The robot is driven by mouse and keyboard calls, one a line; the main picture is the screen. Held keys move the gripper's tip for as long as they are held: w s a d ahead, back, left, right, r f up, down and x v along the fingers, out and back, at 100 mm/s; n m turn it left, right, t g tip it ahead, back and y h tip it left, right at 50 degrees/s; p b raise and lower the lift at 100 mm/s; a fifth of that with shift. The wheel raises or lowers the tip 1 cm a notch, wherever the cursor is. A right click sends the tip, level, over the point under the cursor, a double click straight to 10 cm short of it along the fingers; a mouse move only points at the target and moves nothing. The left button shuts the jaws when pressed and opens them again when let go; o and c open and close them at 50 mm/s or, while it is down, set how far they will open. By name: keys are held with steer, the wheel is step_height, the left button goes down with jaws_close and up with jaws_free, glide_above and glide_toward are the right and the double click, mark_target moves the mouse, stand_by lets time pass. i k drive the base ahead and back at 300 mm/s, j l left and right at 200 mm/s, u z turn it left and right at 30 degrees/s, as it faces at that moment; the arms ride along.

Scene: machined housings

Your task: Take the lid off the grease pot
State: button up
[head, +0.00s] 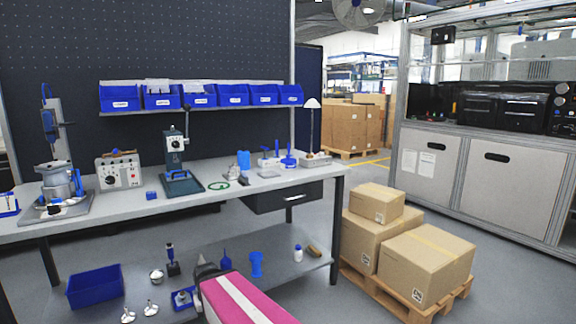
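I cannot tell for sure which thing is the grease pot. A small round silvery pot (157,276) stands on the lower shelf of the workbench, left of a dark upright tool (172,262). Two small silvery pieces with knobs or stems (128,315) (151,308) lie in front of it; I cannot tell whether either is a lid. My pink and white arm enters at the bottom, and its dark grey end, with my gripper (205,266), is over the lower shelf, right of the pot and apart from it. The fingers are too small and hidden to read.
A blue bin (95,287), a blue tray (183,299), blue parts (257,264) and a white bottle (298,254) share the lower shelf. The bench top (120,209) above carries a press, a metal housing and tools. Cardboard boxes (427,264) on a pallet stand right.

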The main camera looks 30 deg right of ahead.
mark_target(288, 160)
steer(key=l, duration=1.1)
steer(key=i+l, duration=0.1)
steer(key=l, duration=0.95)
